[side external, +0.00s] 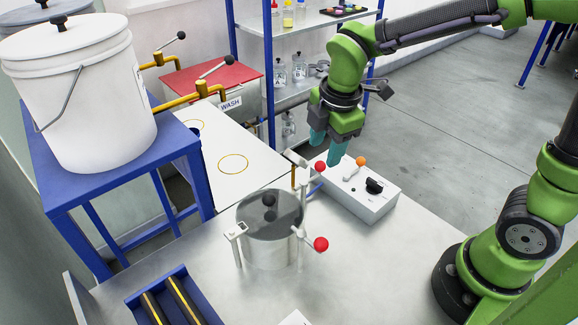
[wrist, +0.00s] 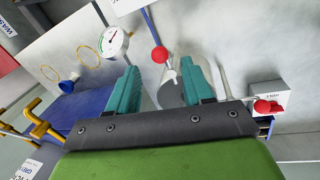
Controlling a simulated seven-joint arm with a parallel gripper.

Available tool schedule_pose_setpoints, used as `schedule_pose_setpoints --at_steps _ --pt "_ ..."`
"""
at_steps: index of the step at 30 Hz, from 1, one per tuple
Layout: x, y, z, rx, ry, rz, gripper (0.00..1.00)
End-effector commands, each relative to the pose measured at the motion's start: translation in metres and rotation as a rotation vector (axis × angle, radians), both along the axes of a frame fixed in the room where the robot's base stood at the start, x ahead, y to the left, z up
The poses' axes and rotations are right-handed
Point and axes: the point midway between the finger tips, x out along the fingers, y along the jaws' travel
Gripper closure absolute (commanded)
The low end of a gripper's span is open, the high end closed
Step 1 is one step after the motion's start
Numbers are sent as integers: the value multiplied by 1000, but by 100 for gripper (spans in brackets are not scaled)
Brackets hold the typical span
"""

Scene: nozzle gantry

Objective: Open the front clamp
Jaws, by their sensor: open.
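A round steel vessel (side external: 270,252) with a dark lid (side external: 270,215) and black knob stands on the bench. A clamp lever ending in a red ball (side external: 321,244) sticks out at its near right side. A second lever with a red ball (side external: 320,167) stands at its far right side. My gripper (side external: 327,148) is open and empty, fingers down, just above and beside the farther red ball. In the wrist view, a red ball (wrist: 159,54) lies between and beyond the teal fingers, and another red ball (wrist: 265,106) is at the right. I cannot tell which lever each one is.
A blue tray (side external: 175,300) lies at the front left. A white bucket (side external: 85,100) stands on a blue stand.

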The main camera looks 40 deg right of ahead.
Motion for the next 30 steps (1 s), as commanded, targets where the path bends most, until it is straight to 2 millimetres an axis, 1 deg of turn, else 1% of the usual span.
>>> schedule_pose_setpoints --at_steps 1,3,8,12,19,20,27,30 --pt "1 -1 -11 -1 5 0 49" --pt "3 -1 -22 0 4 -1 49" --pt "7 -2 -38 1 3 -2 49" --pt "8 -2 -43 1 0 -1 49" --pt "8 -2 -44 1 0 -2 49" --pt "8 -2 -44 1 0 -2 51" --pt "8 -2 -44 1 -1 -1 88" --pt "8 -2 -43 1 -1 -1 100"
